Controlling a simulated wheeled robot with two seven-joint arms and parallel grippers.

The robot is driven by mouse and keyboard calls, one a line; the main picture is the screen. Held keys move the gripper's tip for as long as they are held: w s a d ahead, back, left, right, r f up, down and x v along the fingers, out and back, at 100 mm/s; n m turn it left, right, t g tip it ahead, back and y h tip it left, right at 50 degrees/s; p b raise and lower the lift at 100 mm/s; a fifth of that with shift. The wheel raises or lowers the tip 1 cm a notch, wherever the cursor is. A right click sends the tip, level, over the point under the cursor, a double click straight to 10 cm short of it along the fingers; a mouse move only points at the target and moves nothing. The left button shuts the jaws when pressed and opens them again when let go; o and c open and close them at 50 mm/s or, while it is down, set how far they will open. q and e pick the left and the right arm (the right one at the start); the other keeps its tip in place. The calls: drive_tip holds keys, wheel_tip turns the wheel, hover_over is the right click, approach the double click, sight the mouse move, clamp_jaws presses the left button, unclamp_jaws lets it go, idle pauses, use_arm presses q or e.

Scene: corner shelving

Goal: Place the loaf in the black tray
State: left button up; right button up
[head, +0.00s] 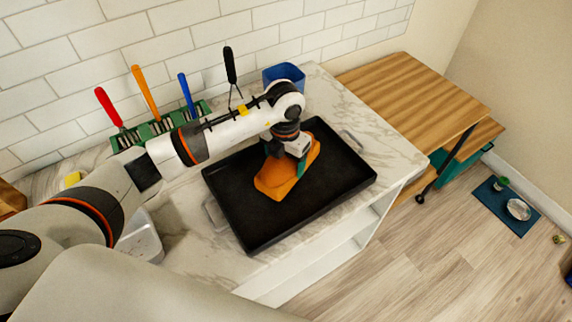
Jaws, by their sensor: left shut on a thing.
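The orange-brown loaf (272,181) is over the middle of the black tray (240,224), tilted across it in the head view. The tray rests on the marble counter. My left gripper (302,164) reaches down from above and is shut on the loaf; its fingers are partly hidden by the wrist and the loaf. I cannot tell whether the loaf's underside touches the tray floor. My right gripper is not in view.
A green rack (158,128) with several colored-handled utensils stands along the tiled wall. A blue container (284,74) stands behind the tray. A wooden table (415,90) is at the right. A blue mat (506,207) lies on the floor.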

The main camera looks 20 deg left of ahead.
use_arm(q)
wheel_tip(320, 180, down, 2)
drive_tip(key=shift+d+f+p, duration=0.15)
drive_tip(key=shift+f+p, duration=0.05)
drive_tip(key=shift+p, duration=0.2)
drive_tip(key=shift+f, duration=0.5)
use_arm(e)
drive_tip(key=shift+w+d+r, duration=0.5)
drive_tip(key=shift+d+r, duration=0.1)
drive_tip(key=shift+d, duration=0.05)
use_arm(q)
drive_tip(key=shift+f, duration=0.1)
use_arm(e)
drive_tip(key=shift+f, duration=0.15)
use_arm(q)
drive_tip(key=o, duration=1.3)
drive_tip(key=shift+c, duration=0.2)
